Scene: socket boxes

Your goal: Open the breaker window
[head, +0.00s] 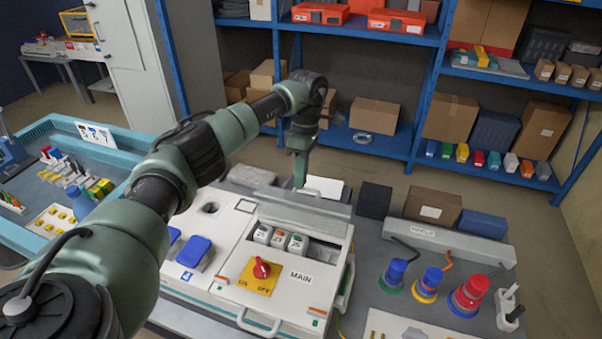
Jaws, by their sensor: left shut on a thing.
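The breaker box (222,270) is a white and grey unit with a red rotary switch (261,268) on a yellow plate, marked MAIN. Above the switch is the breaker opening, with several white breakers (280,239) showing uncovered. A grey window cover (297,211) lies along the back edge of the opening, raised clear of the breakers. My left gripper (300,182) points down at the cover's back edge and is shut on the cover; the exact contact is small and partly hidden by the fingers. My right gripper is out of view.
Blue covered sockets (195,251) sit left of the opening. Blue, yellow-ringed and red plugs (468,296) stand on the right of the table. A dark box (375,200) and a brown box (432,208) stand behind. Blue shelving (425,85) lines the back.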

